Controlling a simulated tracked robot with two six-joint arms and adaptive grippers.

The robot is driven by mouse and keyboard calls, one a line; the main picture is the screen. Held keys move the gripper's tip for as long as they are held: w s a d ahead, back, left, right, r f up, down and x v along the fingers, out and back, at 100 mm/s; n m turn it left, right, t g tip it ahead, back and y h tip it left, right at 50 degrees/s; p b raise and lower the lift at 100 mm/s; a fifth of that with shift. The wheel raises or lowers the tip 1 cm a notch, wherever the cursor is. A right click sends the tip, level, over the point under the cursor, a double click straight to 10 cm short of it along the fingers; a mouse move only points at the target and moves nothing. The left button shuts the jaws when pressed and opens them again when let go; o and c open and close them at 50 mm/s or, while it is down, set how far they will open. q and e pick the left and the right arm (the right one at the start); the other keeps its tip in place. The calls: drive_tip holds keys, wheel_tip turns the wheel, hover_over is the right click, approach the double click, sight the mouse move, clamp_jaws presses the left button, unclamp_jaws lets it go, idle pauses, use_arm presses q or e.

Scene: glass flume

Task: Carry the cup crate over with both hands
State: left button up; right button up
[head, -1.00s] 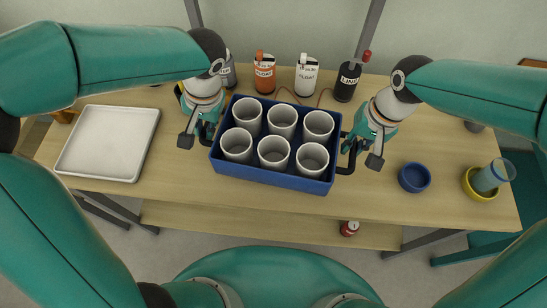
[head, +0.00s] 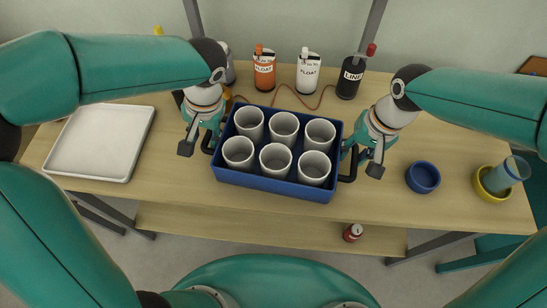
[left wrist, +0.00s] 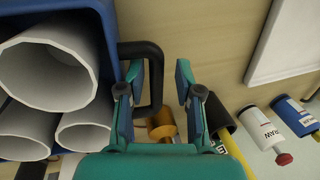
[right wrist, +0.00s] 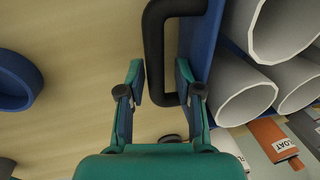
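The blue cup crate (head: 270,184) is on the wooden table in the head view, holding several upright white cups (head: 276,158). It looks level; its underside is hidden. It has a black handle at each end: the left handle (left wrist: 156,75) and the right handle (right wrist: 155,45). My left gripper (head: 202,138) is at the left handle; in the left wrist view its fingers (left wrist: 161,85) stand open on either side of the bar, with gaps showing. My right gripper (head: 360,157) is likewise open around the right handle, its fingers (right wrist: 160,85) apart in the right wrist view.
A white tray (head: 100,143) lies to the left. Orange (head: 264,70), white (head: 308,72) and black (head: 350,77) bottles stand behind the crate, with a thin cord before them. A blue bowl (head: 422,177) and a yellow bowl (head: 484,185) holding a blue glass are on the right.

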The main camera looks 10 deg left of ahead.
use_arm(q)
drive_tip(key=shift+d+r, duration=0.1)
use_arm(e)
drive_tip(key=shift+a, duration=0.1)
use_arm(q)
drive_tip(key=shift+d+r, duration=0.15)
drive_tip(key=shift+r, duration=0.4)
use_arm(e)
drive_tip(key=shift+r, duration=0.15)
use_arm(q)
drive_tip(key=v, duration=0.6)
drive_tip(key=shift+r, duration=0.25)
use_arm(e)
wheel_tip(320, 180, up, 11)
drive_tip(key=d, duration=0.2)
drive_tip(key=shift+d+r, duration=0.15)
drive_tip(key=shift+r, duration=0.05)
drive_tip(key=shift+s, duration=0.1)
